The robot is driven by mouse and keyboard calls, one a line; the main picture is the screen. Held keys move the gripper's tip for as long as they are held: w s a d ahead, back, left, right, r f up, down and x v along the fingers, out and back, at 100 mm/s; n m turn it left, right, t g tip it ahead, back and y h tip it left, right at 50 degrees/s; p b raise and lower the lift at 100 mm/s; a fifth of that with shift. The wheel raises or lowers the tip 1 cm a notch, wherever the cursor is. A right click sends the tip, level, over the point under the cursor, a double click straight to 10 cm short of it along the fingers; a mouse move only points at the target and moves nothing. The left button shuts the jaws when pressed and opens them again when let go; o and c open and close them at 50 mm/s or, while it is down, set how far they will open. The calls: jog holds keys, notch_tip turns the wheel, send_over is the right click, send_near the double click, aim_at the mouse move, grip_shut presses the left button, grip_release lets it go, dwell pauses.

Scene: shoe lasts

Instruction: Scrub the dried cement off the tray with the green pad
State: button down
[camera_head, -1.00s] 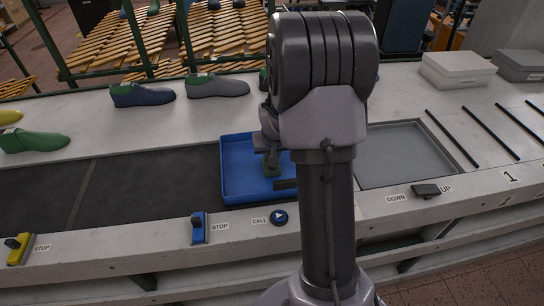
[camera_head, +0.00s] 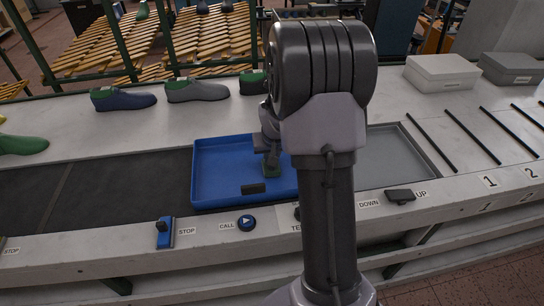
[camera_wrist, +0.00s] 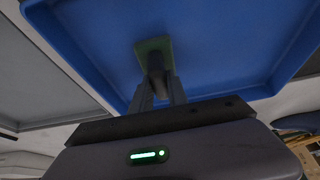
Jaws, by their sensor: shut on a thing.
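The blue tray (camera_head: 215,180) lies at the right end of the dark belt, its right part hidden behind my arm. My gripper (camera_head: 270,150) is over the tray, pointing down. It is shut on the dark grip of the green pad (camera_head: 272,171), which is low inside the tray. In the wrist view my gripper (camera_wrist: 157,88) holds the grip, and the green pad (camera_wrist: 150,46) shows beyond it against the blue tray (camera_wrist: 225,45). I cannot tell whether the pad touches the floor. I can make out no dried cement on the visible part.
A dark block (camera_head: 253,188) is at the tray's front wall. A grey recessed panel (camera_head: 395,160) is to the right. A blue stop switch (camera_head: 165,232) and a call button (camera_head: 247,223) sit on the front edge. Shoe lasts (camera_head: 197,91) stand behind, and pale boxes (camera_head: 441,72) at back right.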

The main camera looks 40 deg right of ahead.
notch_tip(320, 180, up, 4)
jog(key=shift+a+f+p, duration=0.1)
jog(key=shift+f+p, duration=0.1)
jog(key=shift+p, duration=0.8)
jog(key=shift+r+p, duration=1.6)
jog(key=shift+r, duration=0.75)
